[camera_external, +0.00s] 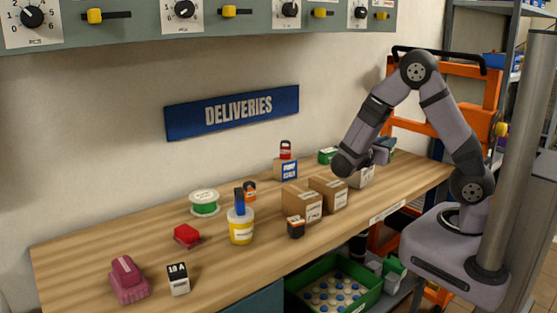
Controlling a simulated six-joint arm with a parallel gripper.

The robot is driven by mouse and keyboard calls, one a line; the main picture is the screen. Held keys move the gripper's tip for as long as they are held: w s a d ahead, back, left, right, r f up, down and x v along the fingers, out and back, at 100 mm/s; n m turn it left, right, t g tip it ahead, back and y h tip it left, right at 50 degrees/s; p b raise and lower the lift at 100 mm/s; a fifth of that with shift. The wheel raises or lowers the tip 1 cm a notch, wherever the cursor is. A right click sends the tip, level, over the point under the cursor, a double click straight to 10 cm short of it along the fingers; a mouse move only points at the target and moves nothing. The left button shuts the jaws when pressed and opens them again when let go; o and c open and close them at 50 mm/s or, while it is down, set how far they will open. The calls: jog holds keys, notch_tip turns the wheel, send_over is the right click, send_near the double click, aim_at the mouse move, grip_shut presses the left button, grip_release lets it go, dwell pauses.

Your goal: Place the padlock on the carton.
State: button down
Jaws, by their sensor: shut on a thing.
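A small red item with a dark loop-like top (286,150), perhaps the padlock, stands on a small brown box with a blue label (286,170) near the wall. Two plain brown cartons (302,204) (328,194) stand side by side at the middle right of the bench; I cannot tell which box is the task's carton. My gripper (380,155) is to the right of them, low over the bench, by a whitish box (362,178). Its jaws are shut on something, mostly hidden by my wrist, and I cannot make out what.
A yellow tub (241,230) with a blue-handled item, a small orange-and-black item (296,227), a red block (187,236), a green spool (204,203), a 10 A box (178,279) and a maroon item (129,280) stand on the wooden bench (90,240). The front left is partly clear.

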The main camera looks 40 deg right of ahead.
jog(key=w+r+n+t+y, duration=0.1)
jog(key=w+r+n+t, duration=0.3)
jog(key=w, duration=0.6)
jog(key=shift+m, duration=0.6)
jog(key=shift+s+a+f+p, duration=0.1)
jog(key=shift+s+f+p, duration=0.05)
jog(key=shift+f, duration=2.05)
jog(key=shift+s+f+p, duration=0.1)
jog(key=shift+f+p, duration=0.05)
jog(key=shift+f, duration=2.05)
jog(key=shift+f, duration=0.1)
jog(key=c, duration=1.7)
grip_release()
